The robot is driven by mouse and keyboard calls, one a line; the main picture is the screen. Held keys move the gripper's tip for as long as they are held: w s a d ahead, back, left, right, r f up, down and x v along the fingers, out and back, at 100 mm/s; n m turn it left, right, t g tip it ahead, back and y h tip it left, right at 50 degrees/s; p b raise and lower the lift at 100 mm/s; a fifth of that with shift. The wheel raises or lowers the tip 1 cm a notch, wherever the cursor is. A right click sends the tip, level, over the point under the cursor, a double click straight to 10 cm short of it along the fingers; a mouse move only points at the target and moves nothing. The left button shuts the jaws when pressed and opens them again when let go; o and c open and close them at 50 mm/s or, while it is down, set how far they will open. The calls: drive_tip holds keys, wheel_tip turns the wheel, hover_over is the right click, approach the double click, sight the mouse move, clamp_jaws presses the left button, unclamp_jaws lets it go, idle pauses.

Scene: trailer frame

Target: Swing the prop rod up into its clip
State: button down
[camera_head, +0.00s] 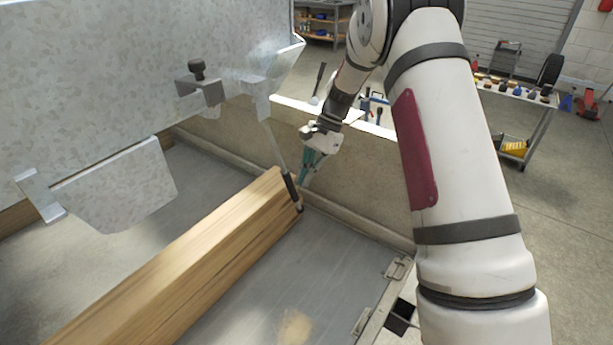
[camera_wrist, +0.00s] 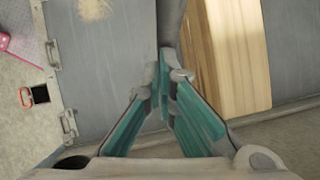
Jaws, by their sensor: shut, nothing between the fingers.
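The prop rod (camera_head: 283,160) is thin and grey with a black grip (camera_head: 293,192) at its lower end. It hangs down at a slant from a bracket on the raised metal panel, and its lower end is in front of the end of the wooden beam. My gripper (camera_head: 304,184) is just right of the black grip, with its teal fingers pointing down. In the wrist view the fingertips (camera_wrist: 166,72) meet with nothing held between them. I cannot tell for certain which fitting is the clip.
A thick wooden beam (camera_head: 190,255) lies across the grey trailer bed (camera_head: 285,290). The galvanized panel (camera_head: 130,70) fills the upper left, with a black-knobbed bracket (camera_head: 198,88) on its edge. A low side wall (camera_head: 355,170) stands behind my gripper. A tool cart (camera_head: 520,95) is far right.

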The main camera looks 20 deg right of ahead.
drive_tip(key=s+a+m+g+y+b, duration=0.1)
drive_tip(key=s+a+g+y, duration=0.25)
drive_tip(key=s+a, duration=0.45)
drive_tip(key=s+a+g+y+b, duration=0.15)
drive_tip(key=s+a+y, duration=0.35)
drive_tip(key=a, duration=0.5)
drive_tip(key=shift+s+a+r+m+g+y+p, duration=0.25)
drive_tip(key=shift+s+a+r+g+y+p, duration=0.7)
drive_tip(key=shift+a+r, duration=1.75)
drive_tip(key=shift+s+a+r+m+g+y+p, duration=0.3)
drive_tip(key=shift+s+a+r+y+p, duration=1.5)
drive_tip(key=shift+r, duration=1.9)
drive_tip(key=shift+s+a+r+m+g+y+p, duration=0.15)
drive_tip(key=shift+s+a+r+g+y+p, duration=0.55)
drive_tip(key=shift+s+a+r, duration=1.9)
drive_tip(key=shift+w+d+r+y, duration=0.4)
drive_tip(key=shift+w+d+r, duration=0.25)
drive_tip(key=shift+d, duration=0.05)
drive_tip(key=shift+b, duration=0.3)
